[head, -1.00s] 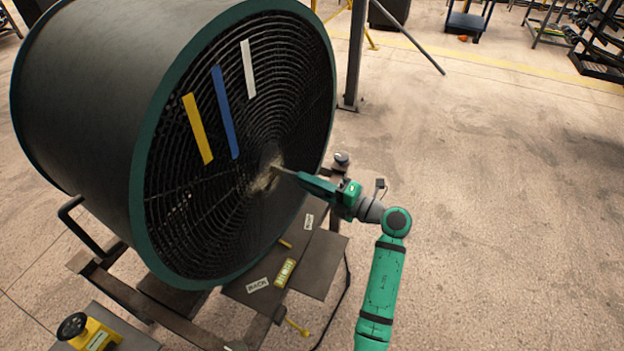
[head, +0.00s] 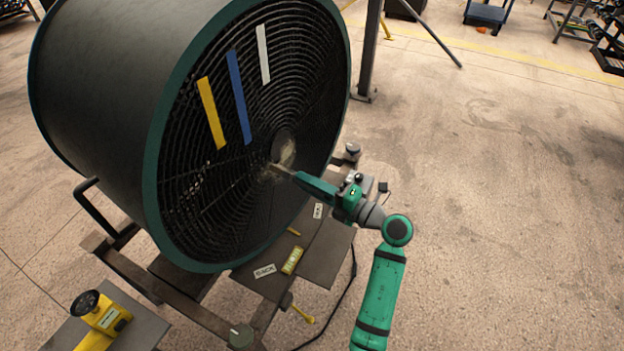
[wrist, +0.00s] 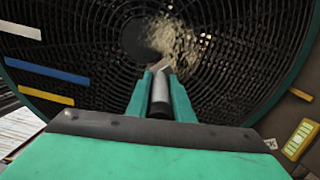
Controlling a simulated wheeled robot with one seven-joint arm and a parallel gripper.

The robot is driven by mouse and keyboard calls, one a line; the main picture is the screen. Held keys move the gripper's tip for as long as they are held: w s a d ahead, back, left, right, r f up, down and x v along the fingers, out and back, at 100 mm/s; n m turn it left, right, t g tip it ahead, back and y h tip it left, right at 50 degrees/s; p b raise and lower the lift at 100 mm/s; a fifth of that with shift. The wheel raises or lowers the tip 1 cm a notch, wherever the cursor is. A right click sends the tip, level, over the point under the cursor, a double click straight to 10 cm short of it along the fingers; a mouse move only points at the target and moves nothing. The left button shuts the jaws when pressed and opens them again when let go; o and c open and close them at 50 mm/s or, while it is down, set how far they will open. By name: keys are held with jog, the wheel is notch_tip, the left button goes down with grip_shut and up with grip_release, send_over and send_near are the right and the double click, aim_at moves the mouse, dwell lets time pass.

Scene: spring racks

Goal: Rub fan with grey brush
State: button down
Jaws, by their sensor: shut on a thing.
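The fan (head: 190,180) is a big dark drum with a green rim and a round wire grille, and it fills the left of the head view. Pale dust lies on the grille near the hub; this dusty patch (wrist: 172,38) is clear in the wrist view. My gripper (head: 298,176) is shut on the grey brush (wrist: 159,92), whose handle sits between the green fingers. The brush tip points at the grille just below the hub. It is at or very near the dust; I cannot tell if it touches.
Yellow, blue and white strips (head: 240,98) lie on the grille. Below the fan is a dark stand shelf (head: 325,255) with a yellow level (head: 292,260) and small labels. A yellow device (head: 100,312) stands at the lower left.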

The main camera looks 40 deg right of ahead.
jog(key=shift+s+a+r, duration=0.65)
jog(key=shift+a, duration=2.05)
jog(key=w+d, duration=0.3)
jog(key=d, duration=1)
jog(key=shift+w+d, duration=0.2)
jog(key=shift+d, duration=0.15)
jog(key=v, duration=0.6)
jog(key=shift+s, duration=0.1)
jog(key=shift+v, duration=1.45)
